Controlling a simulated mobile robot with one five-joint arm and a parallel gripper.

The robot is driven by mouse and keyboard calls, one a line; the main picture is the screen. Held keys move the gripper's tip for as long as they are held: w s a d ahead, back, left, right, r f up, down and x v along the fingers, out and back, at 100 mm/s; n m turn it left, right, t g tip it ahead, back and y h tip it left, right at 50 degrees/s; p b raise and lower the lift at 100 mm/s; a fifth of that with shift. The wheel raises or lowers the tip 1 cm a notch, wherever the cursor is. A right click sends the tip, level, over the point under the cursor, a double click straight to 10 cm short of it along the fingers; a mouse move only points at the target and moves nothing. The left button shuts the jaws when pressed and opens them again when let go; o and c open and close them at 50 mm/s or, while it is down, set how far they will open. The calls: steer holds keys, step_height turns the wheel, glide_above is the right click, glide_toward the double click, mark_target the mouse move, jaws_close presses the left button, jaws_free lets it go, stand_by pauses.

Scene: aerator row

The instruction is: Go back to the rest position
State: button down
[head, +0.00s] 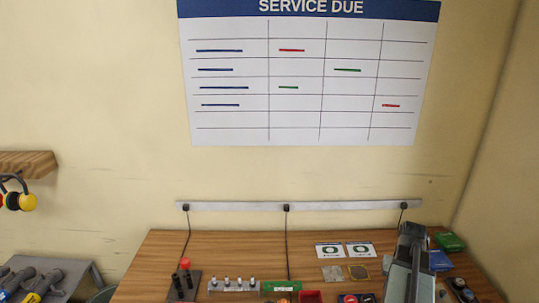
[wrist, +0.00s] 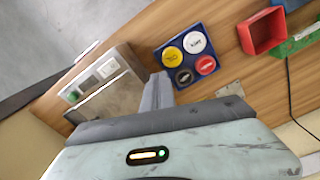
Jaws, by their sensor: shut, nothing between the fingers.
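My gripper (wrist: 158,90) shows in the wrist view, its pale green body across the bottom and its dark grey fingers pointing up the picture. The fingers are together with nothing seen between them. They lie in the picture between a grey box and a blue tray of round caps. How far they are above the table I cannot tell. In the head view a grey, angular shape stands at the right of the table; whether it is my arm I cannot tell for sure.
The blue tray (wrist: 187,55) holds yellow, white, black and red round pieces. The grey box (wrist: 125,88) has a green button. A red bin (wrist: 262,33) stands at the upper right. The wooden table (head: 215,244) is bare towards its back left. A service chart (head: 310,75) hangs above.

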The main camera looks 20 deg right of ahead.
steer(key=w+a+f+n+b, duration=0.1)
steer(key=w+a, duration=0.4)
steer(key=a, duration=0.6)
steer(key=w+a+f+n+b, duration=0.1)
steer(key=w+a+n, duration=0.2)
steer(key=a, duration=0.8)
steer(key=w+a+f+n+b, duration=0.1)
steer(key=w+a+f+n, duration=0.1)
steer(key=w+a, duration=0.5)
steer(key=shift+w+a+n, duration=0.1)
steer(key=shift+a+n, duration=0.4)
steer(key=shift+a, duration=1.7)
steer(key=s+a, duration=0.1)
steer(key=a, duration=0.7)
steer(key=shift+a+f+n+b, duration=0.2)
steer(key=shift+a+n+b, duration=0.1)
steer(key=shift+b, duration=0.1)
steer(key=shift+s+d, duration=0.1)
